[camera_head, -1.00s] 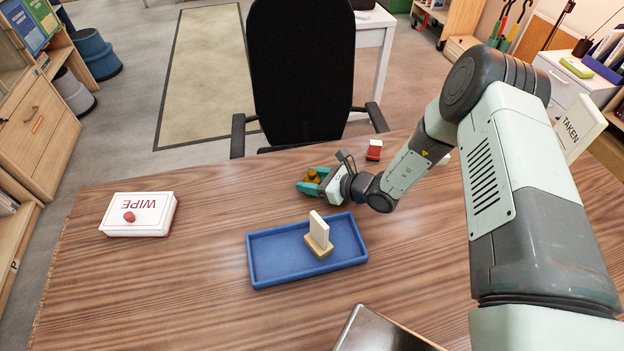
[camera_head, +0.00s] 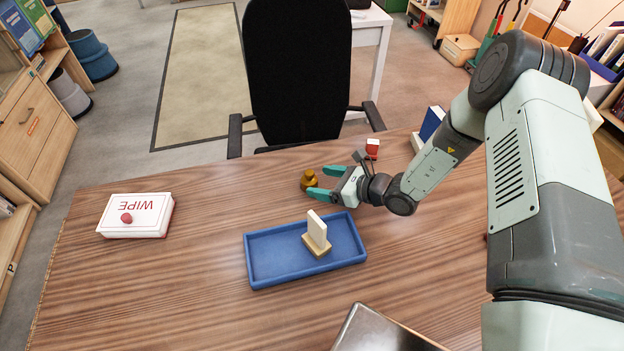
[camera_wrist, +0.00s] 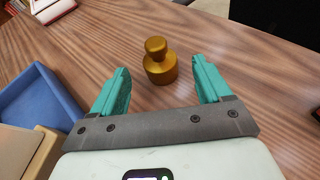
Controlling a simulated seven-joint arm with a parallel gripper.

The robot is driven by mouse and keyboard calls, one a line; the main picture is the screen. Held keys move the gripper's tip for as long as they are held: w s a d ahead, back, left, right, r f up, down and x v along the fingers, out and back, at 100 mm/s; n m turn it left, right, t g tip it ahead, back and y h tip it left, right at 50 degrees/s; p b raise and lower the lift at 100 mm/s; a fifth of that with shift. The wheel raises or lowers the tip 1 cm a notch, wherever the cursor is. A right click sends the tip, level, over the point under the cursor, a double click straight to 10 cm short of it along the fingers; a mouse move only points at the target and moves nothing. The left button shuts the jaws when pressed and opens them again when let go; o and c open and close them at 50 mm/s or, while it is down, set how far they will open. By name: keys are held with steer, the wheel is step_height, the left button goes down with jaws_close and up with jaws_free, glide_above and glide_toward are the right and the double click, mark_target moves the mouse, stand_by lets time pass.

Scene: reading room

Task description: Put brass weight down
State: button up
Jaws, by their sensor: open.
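The brass weight (camera_head: 309,180) stands upright on the wooden table (camera_head: 200,240), beyond the blue tray. In the wrist view the brass weight (camera_wrist: 159,64) shows its round knob and wider body, standing on the wood just ahead of the fingertips. My gripper (camera_head: 322,184) has teal fingers and is open, to the right of the weight. In the wrist view my gripper (camera_wrist: 161,80) has its two fingers wide apart, with the weight in line with the gap between them and apart from both.
A blue tray (camera_head: 255,280) holds an upright white card in a wooden base (camera_head: 316,240). A white WIPE box (camera_head: 150,215) lies at the left. A small red-and-white object (camera_head: 372,148) is near the far edge, before a black chair (camera_head: 297,70). The table's left middle is clear.

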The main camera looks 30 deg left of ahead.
steer(key=v, duration=0.7)
steer(key=shift+d, duration=0.1)
steer(key=shift+r, duration=0.35)
steer(key=s+d+r+n+g+h, duration=0.1)
steer(key=d+r+n+h, duration=0.2)
steer(key=r, duration=0.5)
steer(key=s+d+r+n, duration=0.25)
steer(key=r+n, duration=0.25)
steer(key=r, duration=0.3)
steer(key=d+r+n+g+h, duration=0.1)
steer(key=d+r+n+h, duration=0.2)
steer(key=r, duration=0.4)
steer(key=s+d+r+n+t+h, duration=0.3)
steer(key=s+d+r, duration=0.4)
steer(key=d+r, duration=0.1)
steer(key=s+d+r+n+t+h, duration=0.4)
steer(key=s+d+r, duration=0.3)
steer(key=d, duration=0.4)
steer(key=shift+s+d+r+t, duration=0.3)
steer(key=shift+d+r, duration=0.05)
steer(key=shift+r, duration=0.15)
